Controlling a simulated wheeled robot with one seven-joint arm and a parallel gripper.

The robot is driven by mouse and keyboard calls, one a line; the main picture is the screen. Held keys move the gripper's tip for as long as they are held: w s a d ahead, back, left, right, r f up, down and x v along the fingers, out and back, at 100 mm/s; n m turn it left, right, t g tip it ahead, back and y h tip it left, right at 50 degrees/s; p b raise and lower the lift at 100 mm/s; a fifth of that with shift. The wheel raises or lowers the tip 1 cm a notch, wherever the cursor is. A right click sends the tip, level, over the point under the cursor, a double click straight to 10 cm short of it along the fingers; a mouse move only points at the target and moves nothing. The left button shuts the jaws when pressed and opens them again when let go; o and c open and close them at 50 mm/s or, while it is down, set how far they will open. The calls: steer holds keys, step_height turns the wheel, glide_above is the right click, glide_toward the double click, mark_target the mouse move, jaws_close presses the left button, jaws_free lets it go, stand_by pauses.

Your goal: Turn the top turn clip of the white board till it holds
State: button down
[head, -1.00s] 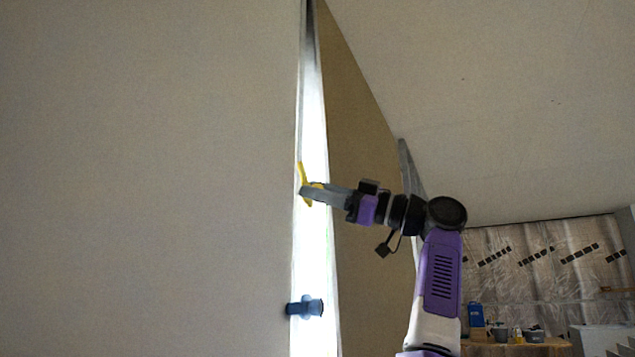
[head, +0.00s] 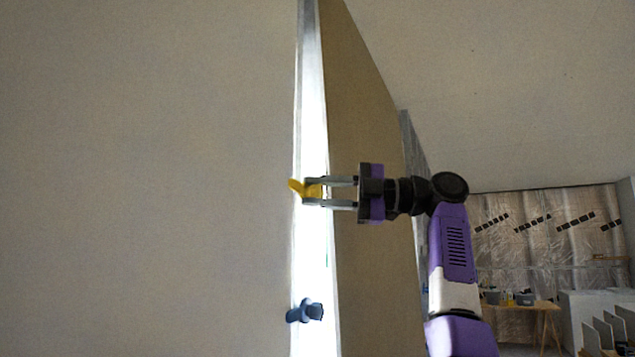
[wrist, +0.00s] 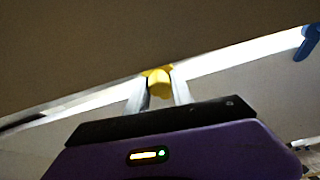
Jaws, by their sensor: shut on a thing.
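The yellow top turn clip (head: 311,188) sits on the bright, narrow strip at the edge of the white board (head: 150,180). Its wing points left and overlaps the board's edge in the head view. My gripper (head: 312,192) reaches in from the right and is shut on the clip's yellow knob. In the wrist view the knob (wrist: 158,83) sits between my two fingers, and part of the clip behind it is hidden. A blue clip (head: 305,311) is lower on the same strip, and it also shows at the upper right of the wrist view (wrist: 308,42).
A brown panel (head: 365,180) stands right behind the bright strip, close to my gripper and wrist. At the lower right are a wooden table (head: 530,307) with small containers and a white cabinet with upright sheets (head: 605,332). The room between is open.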

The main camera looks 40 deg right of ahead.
steer(key=shift+n+g, duration=0.3)
steer(key=shift+n, duration=0.4)
steer(key=shift+f+p, duration=0.1)
steer(key=shift+p, duration=0.2)
steer(key=c, duration=1.4)
jaws_free()
steer(key=shift+s+a, duration=0.1)
steer(key=b+v, duration=0.2)
steer(key=v, duration=0.5)
steer(key=shift+s+d, duration=0.25)
steer(key=shift+s, duration=0.05)
